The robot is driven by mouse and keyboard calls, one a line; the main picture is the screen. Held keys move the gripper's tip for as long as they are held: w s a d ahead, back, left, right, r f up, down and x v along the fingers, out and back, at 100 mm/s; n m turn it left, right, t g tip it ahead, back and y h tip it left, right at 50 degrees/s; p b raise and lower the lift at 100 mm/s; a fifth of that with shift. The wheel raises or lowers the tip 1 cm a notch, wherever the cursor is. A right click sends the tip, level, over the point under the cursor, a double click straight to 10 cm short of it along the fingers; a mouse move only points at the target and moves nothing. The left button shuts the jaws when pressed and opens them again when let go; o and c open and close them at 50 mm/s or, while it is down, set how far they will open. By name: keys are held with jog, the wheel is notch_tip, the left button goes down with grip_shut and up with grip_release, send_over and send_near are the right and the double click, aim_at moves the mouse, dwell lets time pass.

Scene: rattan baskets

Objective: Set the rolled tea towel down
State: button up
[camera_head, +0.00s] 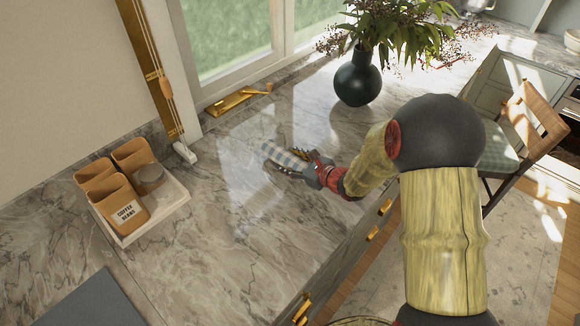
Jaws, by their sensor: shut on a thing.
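The rolled tea towel (275,151) is a small pale, blue-grey checked roll. It is over the marble counter (234,208), left of the middle of the countertop. My gripper (287,163) is shut on the towel, with dark fingers on either side of it. Part of the towel is hidden by the fingers. The towel is very close to the counter surface; I cannot tell whether it touches it.
A white tray (177,205) with several tan canisters stands at the left. A dark vase (358,80) with leafy branches stands behind my gripper. A wooden chair (529,116) is at the right. Counter around the towel is clear.

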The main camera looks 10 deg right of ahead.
jog(key=shift+f, duration=0.85)
jog(key=shift+f+b, duration=0.2)
jog(key=shift+b, duration=0.2)
jog(key=o, duration=1.2)
jog(key=shift+r, duration=0.15)
